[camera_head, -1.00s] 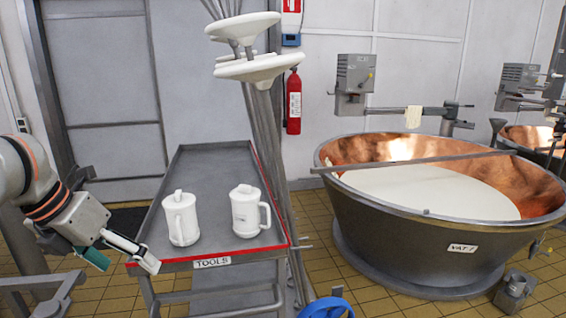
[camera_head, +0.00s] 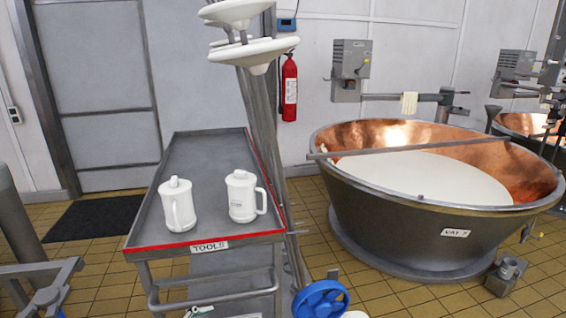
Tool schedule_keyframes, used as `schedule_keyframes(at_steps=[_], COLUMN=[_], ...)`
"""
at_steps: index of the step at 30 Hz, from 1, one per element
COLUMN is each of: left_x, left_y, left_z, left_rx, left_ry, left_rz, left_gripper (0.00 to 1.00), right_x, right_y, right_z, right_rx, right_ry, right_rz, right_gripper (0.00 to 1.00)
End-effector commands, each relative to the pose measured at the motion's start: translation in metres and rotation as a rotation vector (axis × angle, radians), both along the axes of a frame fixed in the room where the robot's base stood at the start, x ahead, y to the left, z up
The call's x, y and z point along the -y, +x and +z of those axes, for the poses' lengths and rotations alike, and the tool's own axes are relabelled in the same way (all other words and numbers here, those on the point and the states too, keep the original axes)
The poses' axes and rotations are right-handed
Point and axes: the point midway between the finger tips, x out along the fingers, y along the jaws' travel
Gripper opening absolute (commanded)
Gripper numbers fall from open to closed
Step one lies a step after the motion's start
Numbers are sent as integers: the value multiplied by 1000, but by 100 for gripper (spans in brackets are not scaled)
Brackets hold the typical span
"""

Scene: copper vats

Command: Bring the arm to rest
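Neither of my grippers shows clearly in the head view now, and no arm is in sight. Two white lidded jugs stand upright on the grey tools trolley (camera_head: 196,148): the left jug (camera_head: 177,205) and the right jug (camera_head: 243,196). They stand apart from each other near the red front edge, and nothing touches them. A small pale and greenish piece (camera_head: 199,313) is cut off by the bottom edge below the trolley top; I cannot tell what it is.
The copper-lined vat (camera_head: 440,235), full of white liquid, stands at the right. Tools with white discs (camera_head: 253,52) rise beside the trolley, with a blue wheel (camera_head: 320,299) below. A metal frame (camera_head: 40,275) is at lower left. A dark mat (camera_head: 95,218) lies before the door.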

Motion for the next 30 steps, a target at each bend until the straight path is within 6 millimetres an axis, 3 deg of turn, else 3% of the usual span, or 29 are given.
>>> schedule_keyframes(at_steps=[1, 6, 12, 15, 20, 30], left_x=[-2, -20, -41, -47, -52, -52], left_y=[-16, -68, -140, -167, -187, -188], left_z=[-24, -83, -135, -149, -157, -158], left_rx=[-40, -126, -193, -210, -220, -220], left_ry=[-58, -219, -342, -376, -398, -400], left_rz=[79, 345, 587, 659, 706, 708], left_gripper=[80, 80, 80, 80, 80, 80], right_x=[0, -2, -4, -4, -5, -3], right_y=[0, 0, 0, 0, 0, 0], right_z=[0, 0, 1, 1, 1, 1], right_rx=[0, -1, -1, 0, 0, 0], right_ry=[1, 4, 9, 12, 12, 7], right_rz=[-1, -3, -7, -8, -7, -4], right_gripper=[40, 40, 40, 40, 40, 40])
